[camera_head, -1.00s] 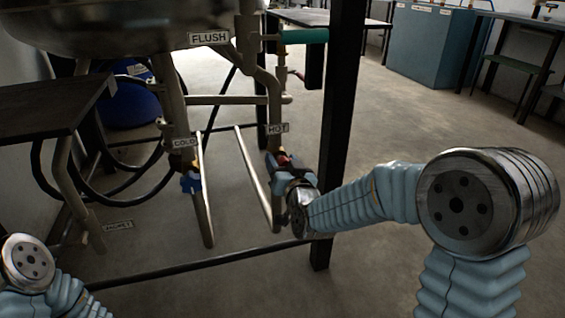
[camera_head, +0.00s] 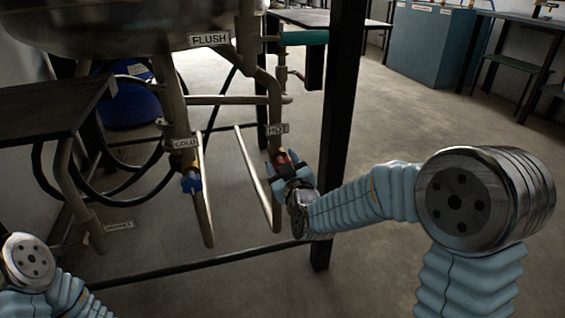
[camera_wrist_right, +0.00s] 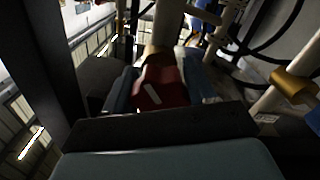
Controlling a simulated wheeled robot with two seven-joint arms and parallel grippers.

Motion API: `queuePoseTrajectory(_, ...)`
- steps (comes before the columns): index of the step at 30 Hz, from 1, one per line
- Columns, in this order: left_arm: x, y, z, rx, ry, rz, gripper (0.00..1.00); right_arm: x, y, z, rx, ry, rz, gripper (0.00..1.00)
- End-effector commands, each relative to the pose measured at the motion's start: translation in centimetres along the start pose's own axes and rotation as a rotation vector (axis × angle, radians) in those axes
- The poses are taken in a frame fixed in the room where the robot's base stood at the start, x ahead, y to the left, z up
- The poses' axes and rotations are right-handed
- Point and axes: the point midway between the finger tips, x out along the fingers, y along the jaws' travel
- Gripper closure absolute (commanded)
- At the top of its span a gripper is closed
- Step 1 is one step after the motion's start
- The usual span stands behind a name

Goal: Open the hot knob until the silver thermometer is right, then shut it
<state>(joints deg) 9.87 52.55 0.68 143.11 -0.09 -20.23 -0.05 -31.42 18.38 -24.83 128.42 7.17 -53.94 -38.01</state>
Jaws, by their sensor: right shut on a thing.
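The red hot knob (camera_head: 281,160) is on the pipe under the HOT label (camera_head: 277,129) in the head view. My right gripper (camera_head: 285,171) is shut on it. In the right wrist view the red knob (camera_wrist_right: 160,90) sits between the two fingers of the right gripper (camera_wrist_right: 160,97). The blue cold knob (camera_head: 191,183) is to the left, under the COLD label (camera_head: 185,143), and nothing touches it. No silver thermometer can be made out. My left gripper is out of view; only part of my left arm shows at lower left.
A black post (camera_head: 338,130) stands just right of the hot pipe, close behind my right forearm. A metal vessel (camera_head: 110,25) hangs above the pipes. A low dark bar (camera_head: 200,259) crosses below. Black hoses (camera_head: 45,180) loop at left. Open floor (camera_head: 415,130) lies to the right.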

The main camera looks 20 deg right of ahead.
Motion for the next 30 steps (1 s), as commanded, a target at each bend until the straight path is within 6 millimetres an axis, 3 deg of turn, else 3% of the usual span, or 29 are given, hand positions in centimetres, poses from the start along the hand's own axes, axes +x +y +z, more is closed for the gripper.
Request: queuePoseTrajectory(30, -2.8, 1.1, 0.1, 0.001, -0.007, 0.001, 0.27, 0.0, -0.3, -0.3, -0.951, 0.006, -0.002, 0.75)
